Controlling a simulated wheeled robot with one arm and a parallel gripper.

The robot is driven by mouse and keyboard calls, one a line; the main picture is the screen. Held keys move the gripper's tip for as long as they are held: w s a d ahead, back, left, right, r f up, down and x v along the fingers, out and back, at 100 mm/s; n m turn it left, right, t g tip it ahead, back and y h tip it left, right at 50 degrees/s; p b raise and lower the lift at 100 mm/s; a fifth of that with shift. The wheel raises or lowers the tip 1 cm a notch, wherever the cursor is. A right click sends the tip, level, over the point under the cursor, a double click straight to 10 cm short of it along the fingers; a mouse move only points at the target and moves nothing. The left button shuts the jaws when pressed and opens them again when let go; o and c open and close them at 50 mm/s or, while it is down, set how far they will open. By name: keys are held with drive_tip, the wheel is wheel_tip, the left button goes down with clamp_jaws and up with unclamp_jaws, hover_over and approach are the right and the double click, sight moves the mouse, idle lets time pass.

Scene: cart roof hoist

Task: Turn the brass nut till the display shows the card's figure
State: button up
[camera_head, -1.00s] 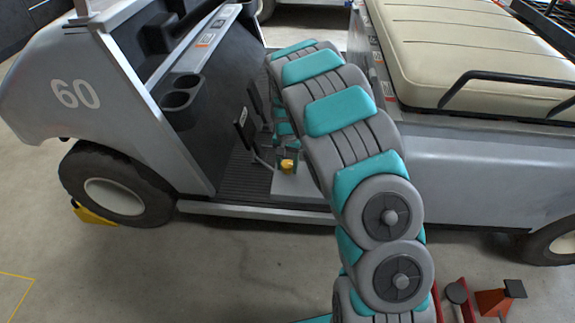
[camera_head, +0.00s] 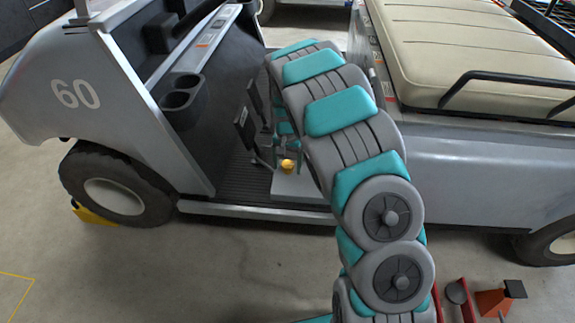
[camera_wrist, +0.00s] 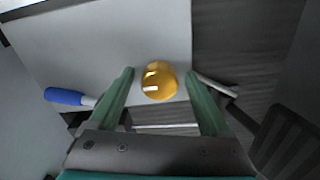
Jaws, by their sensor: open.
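The brass nut (camera_head: 287,166) is a small, rounded golden piece at the pale plate on the cart floor. In the wrist view the nut (camera_wrist: 159,84) lies between the two green fingers of my gripper (camera_wrist: 160,76). The fingers are open, one on each side, with a visible gap to the nut on both sides. In the head view my gripper (camera_head: 282,150) is small and partly hidden by my arm, just above and behind the nut. I cannot make out a readable display or a card's figure in either view.
A pale plate (camera_wrist: 100,40) surrounds the nut. A blue-handled tool (camera_wrist: 65,96) lies to the left and a black ribbed pedal (camera_wrist: 283,140) stands to the right. The cart's side sill (camera_head: 250,210) and cream seat (camera_head: 470,45) flank the footwell.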

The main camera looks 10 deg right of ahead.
sight(288, 165)
wheel_tip(288, 165, up, 8)
drive_tip(key=shift+f, duration=0.2)
idle(0.5)
drive_tip(key=s+d+r+n, duration=0.1)
drive_tip(key=s+r, duration=0.5)
drive_tip(key=s, duration=0.4)
drive_tip(key=s+d+r+n, duration=0.1)
drive_tip(key=s+r, duration=0.5)
drive_tip(key=s, duration=0.4)
drive_tip(key=s+a+r+n+g, duration=0.1)
drive_tip(key=s+n, duration=0.3)
drive_tip(key=s, duration=1.9)
drive_tip(key=shift+s+a+r+g+p, duration=0.2)
drive_tip(key=shift+a+g+p, duration=0.1)
drive_tip(key=shift+a+g, duration=0.1)
drive_tip(key=shift+d, duration=0.1)
